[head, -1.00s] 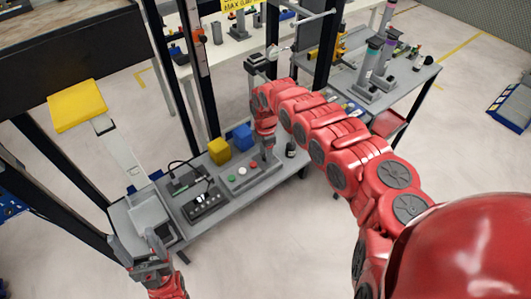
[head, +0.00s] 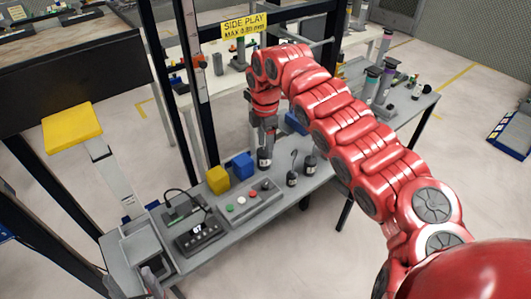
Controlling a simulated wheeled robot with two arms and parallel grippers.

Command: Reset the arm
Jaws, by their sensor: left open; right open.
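My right arm, large and red, crosses the view from the lower right. Its gripper (head: 267,141) points down over the back right part of the grey bench (head: 240,222) and is open. A small dark weight (head: 264,160) stands right at its fingertips; I cannot tell whether they touch. My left gripper (head: 153,283) shows only in part at the bottom edge, beside the grey tray (head: 146,243); it is open.
Two hooked weights (head: 292,179) stand right of the gripper. Dark posts (head: 157,80) rise behind the bench.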

